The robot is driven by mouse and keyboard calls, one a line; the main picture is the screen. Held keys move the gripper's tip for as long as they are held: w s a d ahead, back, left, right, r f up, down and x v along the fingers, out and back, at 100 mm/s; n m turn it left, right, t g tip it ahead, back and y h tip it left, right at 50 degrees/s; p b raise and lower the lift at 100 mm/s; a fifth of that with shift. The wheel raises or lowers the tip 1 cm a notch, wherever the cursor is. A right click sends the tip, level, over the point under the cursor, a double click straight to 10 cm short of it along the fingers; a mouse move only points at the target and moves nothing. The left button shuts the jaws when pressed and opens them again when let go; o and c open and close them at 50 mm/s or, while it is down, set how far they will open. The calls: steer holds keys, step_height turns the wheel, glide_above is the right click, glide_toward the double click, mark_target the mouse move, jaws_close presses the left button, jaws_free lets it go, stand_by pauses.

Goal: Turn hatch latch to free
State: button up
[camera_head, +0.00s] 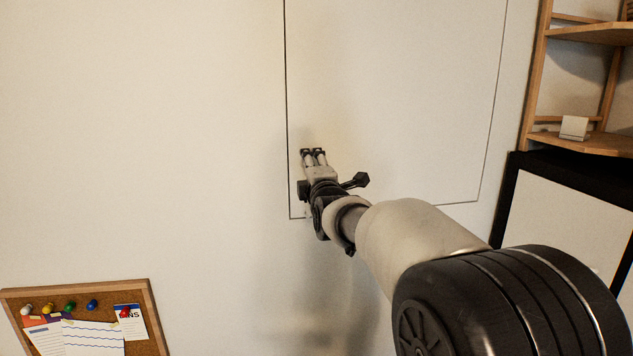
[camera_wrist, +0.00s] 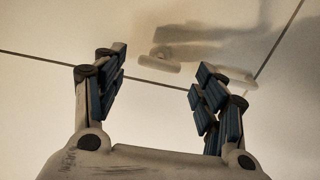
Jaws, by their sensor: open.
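The hatch (camera_head: 400,110) is a pale flush panel in the wall, outlined by thin dark seams; it looks shut. In the wrist view, a small pale bar (camera_wrist: 160,64) stands out from the surface beyond my gripper, between the fingertips in the picture. A second small pale piece (camera_wrist: 240,79) sits near the seam corner, partly behind the right finger. I cannot tell for certain which piece is the latch. My gripper (camera_head: 313,152) is before the hatch's lower left part, open and empty. It shows in the wrist view (camera_wrist: 161,60) with its fingers apart. My arm hides part of the lower seam.
A corkboard (camera_head: 150,310) with pinned papers hangs at lower left. A wooden shelf (camera_head: 590,32) stands at right, above a dark-framed white panel (camera_head: 560,220). The wall left of the hatch is bare. Shadows fall over the surface in the wrist view.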

steer(key=v, duration=0.9)
steer(key=s+d+f+m+g+h+b, duration=0.1)
steer(key=s+d+f+m+g, duration=0.3)
steer(key=s, duration=1)
steer(key=s+d+f+m+g+h, duration=0.2)
steer(key=s+d+f+m+g, duration=0.2)
steer(key=s+d+f+m, duration=0.4)
steer(key=s+d+f+m+g+h+b, duration=0.1)
steer(key=s+d+f+m+g, duration=0.3)
steer(key=s, duration=1.6)
steer(key=d+f+m+h, duration=0.1)
steer(key=d+f+m, duration=0.2)
steer(key=f+m, duration=0.2)
step_height(320, 180, down, 3)
steer(key=shift+s+r+g+b, duration=0.2)
steer(key=shift+s+g+b, duration=0.1)
steer(key=shift+g+b, duration=0.1)
steer(key=shift+d, duration=0.1)
steer(key=shift+c, duration=0.2)
